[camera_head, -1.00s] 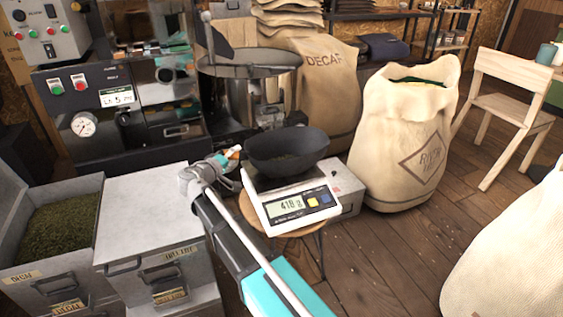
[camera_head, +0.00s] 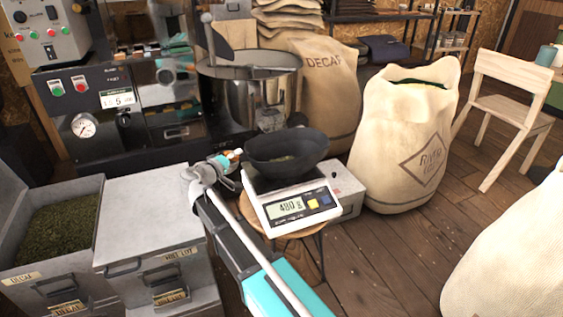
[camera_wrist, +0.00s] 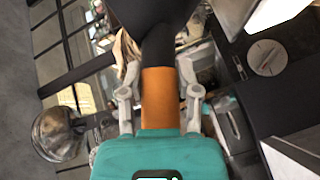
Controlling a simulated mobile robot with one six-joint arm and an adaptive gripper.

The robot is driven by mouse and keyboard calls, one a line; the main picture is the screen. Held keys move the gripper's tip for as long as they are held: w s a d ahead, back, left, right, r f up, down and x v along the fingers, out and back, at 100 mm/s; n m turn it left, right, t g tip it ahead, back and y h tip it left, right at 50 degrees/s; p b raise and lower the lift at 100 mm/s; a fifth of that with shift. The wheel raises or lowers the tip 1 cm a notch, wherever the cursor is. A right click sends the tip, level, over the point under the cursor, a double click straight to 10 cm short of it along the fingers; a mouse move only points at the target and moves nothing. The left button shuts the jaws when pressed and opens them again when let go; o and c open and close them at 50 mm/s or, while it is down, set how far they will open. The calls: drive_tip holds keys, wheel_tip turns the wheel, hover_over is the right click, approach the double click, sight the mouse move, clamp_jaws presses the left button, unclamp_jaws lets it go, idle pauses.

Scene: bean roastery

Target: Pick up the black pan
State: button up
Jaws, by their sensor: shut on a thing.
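The black pan (camera_head: 296,143) sits on the weighing scale (camera_head: 318,208), with a little greenish content inside. Its orange handle points left towards my gripper (camera_head: 230,161). In the wrist view my gripper (camera_wrist: 160,97) is shut on the orange handle (camera_wrist: 160,105), one finger on each side. The dark body of the pan (camera_wrist: 155,15) fills the top middle there. The scale's display reads about 480. The pan's underside is hidden, and I see no clear gap between it and the scale.
The scale rests on a round wooden stool (camera_head: 277,230). Metal bean bins (camera_head: 150,205) stand at left, a roaster with a round drum (camera_head: 250,95) behind. A large burlap sack (camera_head: 405,140) stands at right. Open wooden floor (camera_head: 400,265) lies in front of it.

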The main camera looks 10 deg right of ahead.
clamp_jaws()
drive_tip(key=shift+r, duration=0.2)
wheel_tip(320, 180, up, 2)
drive_tip(key=p, duration=0.2)
drive_tip(key=shift+r+p, duration=0.15)
drive_tip(key=shift+p, duration=0.25)
drive_tip(key=s+d+r+p, duration=0.4)
drive_tip(key=s+r+p, duration=0.6)
drive_tip(key=s, duration=0.3)
drive_tip(key=shift+s+r, duration=0.15)
drive_tip(key=shift+s, duration=0.05)
drive_tip(key=shift+d, duration=0.1)
